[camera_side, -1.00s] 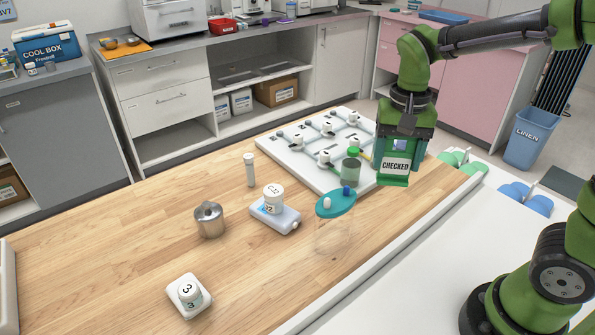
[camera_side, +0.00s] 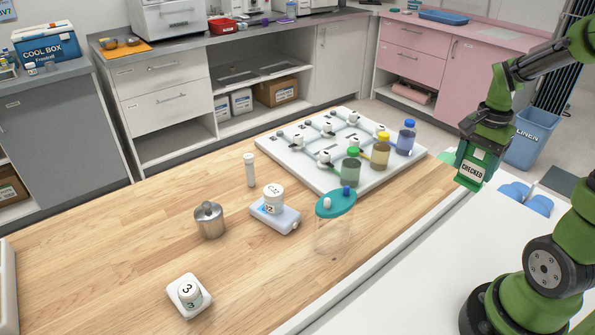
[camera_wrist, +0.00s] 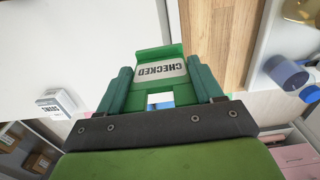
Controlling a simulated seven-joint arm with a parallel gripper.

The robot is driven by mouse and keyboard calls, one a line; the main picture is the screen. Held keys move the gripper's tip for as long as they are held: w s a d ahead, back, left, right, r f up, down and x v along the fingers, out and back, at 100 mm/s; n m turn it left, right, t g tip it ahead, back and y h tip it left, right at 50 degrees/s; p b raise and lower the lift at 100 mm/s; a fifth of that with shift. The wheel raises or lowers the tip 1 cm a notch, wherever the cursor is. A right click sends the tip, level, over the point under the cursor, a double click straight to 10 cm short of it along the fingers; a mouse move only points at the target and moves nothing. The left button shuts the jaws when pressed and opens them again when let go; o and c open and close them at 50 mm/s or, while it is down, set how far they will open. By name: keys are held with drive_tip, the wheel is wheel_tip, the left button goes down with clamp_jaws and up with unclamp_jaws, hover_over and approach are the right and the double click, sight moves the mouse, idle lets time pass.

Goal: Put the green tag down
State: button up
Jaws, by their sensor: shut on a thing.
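The green tag (camera_side: 474,169) has a white label reading CHECKED. My gripper (camera_side: 480,155) is shut on it and holds it in the air, near the right edge of the wooden worktop (camera_side: 110,262). In the wrist view the tag (camera_wrist: 160,70) sits between the two green fingers of my gripper (camera_wrist: 162,92). The wrist view has a white surface to the left of the tag and a strip of wood to its right. I cannot tell its exact height.
A white board (camera_side: 330,181) with valves and green-, yellow- and blue-capped bottles stands left of my gripper. A clear jar with a teal lid (camera_side: 336,203) stands nearer. The white surface (camera_side: 420,275) in front looks clear.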

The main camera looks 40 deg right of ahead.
sight(467, 179)
drive_tip(key=f, duration=0.5)
drive_tip(key=shift+w+d, duration=0.3)
drive_tip(key=shift+w+d+f, duration=0.85)
drive_tip(key=shift+w+d, duration=0.8)
drive_tip(key=shift+w, duration=0.25)
drive_tip(key=shift+w+d+f, duration=0.8)
drive_tip(key=shift+w+d, duration=0.9)
drive_tip(key=shift+w, duration=0.2)
drive_tip(key=shift+w+d+f, duration=0.85)
drive_tip(key=shift+w+d, duration=0.8)
drive_tip(key=shift+w, duration=0.25)
drive_tip(key=shift+f, duration=0.15)
drive_tip(key=o, duration=1)
drive_tip(key=shift+o, duration=0.2)
